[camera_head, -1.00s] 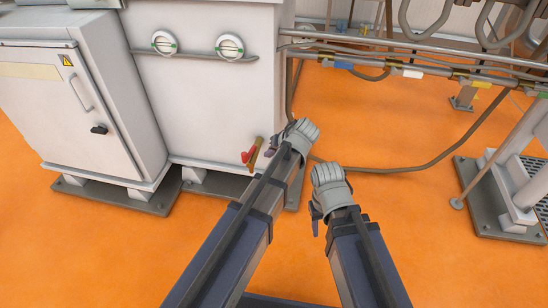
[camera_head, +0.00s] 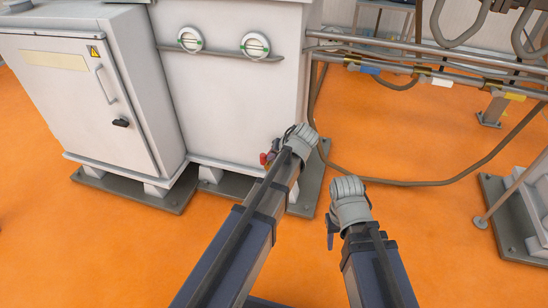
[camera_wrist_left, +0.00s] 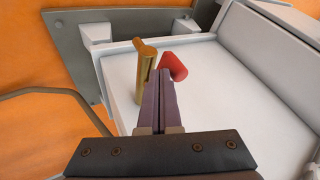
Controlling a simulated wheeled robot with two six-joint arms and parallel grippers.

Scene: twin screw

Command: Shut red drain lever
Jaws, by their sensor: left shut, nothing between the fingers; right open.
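The red drain lever (camera_head: 264,158) shows low on the front of the white housing, partly hidden by my left gripper. In the left wrist view the red lever (camera_wrist_left: 173,67) stands beside a brass valve body (camera_wrist_left: 145,65), just beyond the fingertips. My left gripper (camera_head: 274,152) is shut and empty, right against or very near the lever; I cannot tell whether it touches. In the left wrist view the shut fingers (camera_wrist_left: 157,85) overlap the lower ends of the lever and brass part. My right gripper (camera_head: 330,228) is open and empty, above the floor to the right.
The white housing (camera_head: 225,95) has two round green-marked fittings. A grey cabinet (camera_head: 85,95) with a black latch stands at its left. Pipes (camera_head: 430,62) run along the right, with a hose (camera_head: 420,183) on the floor. The orange floor in front is clear.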

